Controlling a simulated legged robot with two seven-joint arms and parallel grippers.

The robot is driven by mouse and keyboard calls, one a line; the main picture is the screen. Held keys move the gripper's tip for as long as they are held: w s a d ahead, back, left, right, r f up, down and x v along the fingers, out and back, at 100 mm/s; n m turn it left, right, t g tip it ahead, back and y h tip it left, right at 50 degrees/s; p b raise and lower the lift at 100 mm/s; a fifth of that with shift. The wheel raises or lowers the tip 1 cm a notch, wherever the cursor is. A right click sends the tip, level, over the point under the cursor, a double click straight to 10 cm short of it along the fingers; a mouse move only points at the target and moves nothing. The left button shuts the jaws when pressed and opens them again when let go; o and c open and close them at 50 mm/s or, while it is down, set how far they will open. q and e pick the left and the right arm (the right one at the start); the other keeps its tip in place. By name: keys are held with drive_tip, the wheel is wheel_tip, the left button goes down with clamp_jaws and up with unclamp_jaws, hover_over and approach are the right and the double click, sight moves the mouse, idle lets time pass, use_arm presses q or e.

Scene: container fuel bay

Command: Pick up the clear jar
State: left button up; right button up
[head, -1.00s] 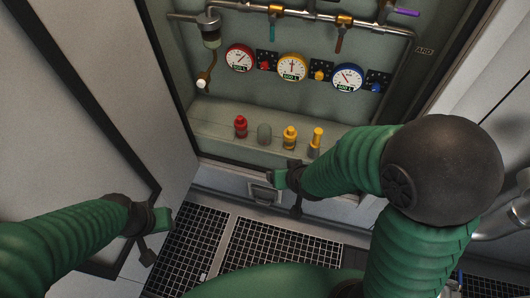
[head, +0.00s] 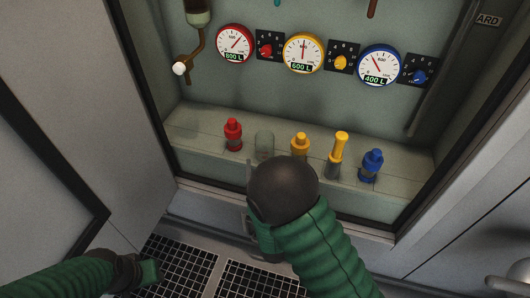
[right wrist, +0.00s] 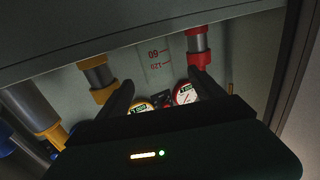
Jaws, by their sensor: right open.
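The clear jar (head: 264,143) stands upright on the cabinet ledge, between a red-capped bottle (head: 233,134) and a yellow-capped bottle (head: 300,144). My dark right wrist and green arm come up close in front of it in the head view and hide my right fingers. In the right wrist view, which looks upside down, the jar (right wrist: 160,58) shows faint marks and lies ahead of the gap of my open right gripper (right wrist: 163,88). I cannot tell how far it is from the fingertips. My left gripper (head: 147,272) is low at the left, over the floor grating, away from the jar.
A tall yellow bottle (head: 338,155) and a blue-capped bottle (head: 371,165) stand farther right on the ledge (head: 205,122). Gauges, including a red one (head: 234,43), hang on the back wall. The cabinet frame edges (head: 405,240) and a door panel (head: 120,120) bound the opening.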

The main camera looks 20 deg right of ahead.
sight(265, 151)
drive_tip(key=b+x, duration=0.1)
drive_tip(key=x, duration=0.2)
drive_tip(key=b+x, duration=0.2)
drive_tip(key=x, duration=0.1)
drive_tip(key=b+x, duration=0.1)
drive_tip(key=x, duration=0.2)
drive_tip(key=shift+w+d+f, duration=0.15)
drive_tip(key=shift+d+f, duration=0.1)
drive_tip(key=shift+f, duration=0.1)
drive_tip(key=shift+w+r, duration=0.1)
drive_tip(key=shift+r, duration=0.1)
drive_tip(key=shift+c, duration=0.4)
drive_tip(key=c, duration=1.4)
